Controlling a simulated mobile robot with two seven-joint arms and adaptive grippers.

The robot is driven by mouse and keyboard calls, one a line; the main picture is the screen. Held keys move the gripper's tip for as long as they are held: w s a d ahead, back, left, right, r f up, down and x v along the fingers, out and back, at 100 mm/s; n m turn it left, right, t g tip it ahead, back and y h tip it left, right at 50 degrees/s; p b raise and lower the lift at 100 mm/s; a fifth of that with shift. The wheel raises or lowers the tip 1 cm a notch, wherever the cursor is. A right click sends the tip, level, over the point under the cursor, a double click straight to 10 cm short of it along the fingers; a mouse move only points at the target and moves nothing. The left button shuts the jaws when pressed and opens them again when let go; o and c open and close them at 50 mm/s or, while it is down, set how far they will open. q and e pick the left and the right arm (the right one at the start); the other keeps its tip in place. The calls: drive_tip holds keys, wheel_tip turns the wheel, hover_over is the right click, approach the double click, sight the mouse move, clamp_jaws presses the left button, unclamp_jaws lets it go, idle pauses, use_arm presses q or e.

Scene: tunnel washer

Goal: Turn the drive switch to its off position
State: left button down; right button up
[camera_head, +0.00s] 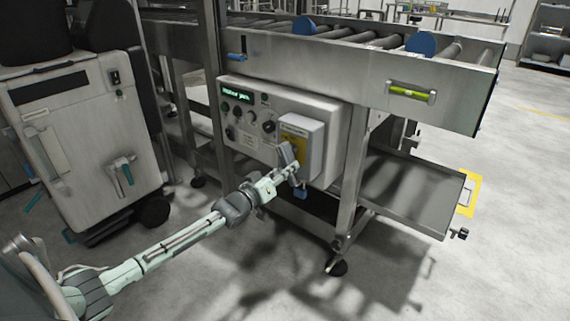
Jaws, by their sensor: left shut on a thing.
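The control box (332,108) is a pale panel under the roller conveyor, with a lit green display (237,92) and several dark knobs. On its right part stands a raised grey switch housing (316,137) with a yellow plate, which I take for the drive switch. My left gripper (290,160) reaches it from the lower left and is shut on the switch handle at the front of this housing. The gripper hides most of the handle, so its exact angle cannot be told. My right gripper is not in view.
The roller conveyor (440,75) runs above the box, with a metal leg (351,180) right of it. A low metal tray (415,195) juts out at right. A grey wheeled cabinet (90,150) stands at left. The floor in front is clear.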

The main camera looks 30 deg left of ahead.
use_arm(q)
drive_tip(key=n, duration=0.1)
drive_tip(key=n+p, duration=0.1)
drive_tip(key=n, duration=0.1)
drive_tip(key=shift+d+r, duration=0.4)
drive_tip(key=n, duration=0.1)
drive_tip(key=n+p, duration=0.1)
drive_tip(key=shift+s+d+r+n, duration=0.1)
drive_tip(key=shift+d+r+n, duration=0.2)
drive_tip(key=shift+d+n, duration=0.1)
drive_tip(key=shift+d+r+n, duration=0.1)
drive_tip(key=shift+r+n, duration=0.15)
drive_tip(key=shift+n, duration=0.55)
drive_tip(key=n, duration=0.2)
drive_tip(key=shift+d+r+n, duration=0.15)
drive_tip(key=shift+r+n, duration=0.15)
drive_tip(key=shift+r, duration=0.05)
drive_tip(key=shift+r+n, duration=0.3)
drive_tip(key=shift+n, duration=0.6)
drive_tip(key=shift+r+n, duration=0.2)
drive_tip(key=shift+n, duration=0.3)
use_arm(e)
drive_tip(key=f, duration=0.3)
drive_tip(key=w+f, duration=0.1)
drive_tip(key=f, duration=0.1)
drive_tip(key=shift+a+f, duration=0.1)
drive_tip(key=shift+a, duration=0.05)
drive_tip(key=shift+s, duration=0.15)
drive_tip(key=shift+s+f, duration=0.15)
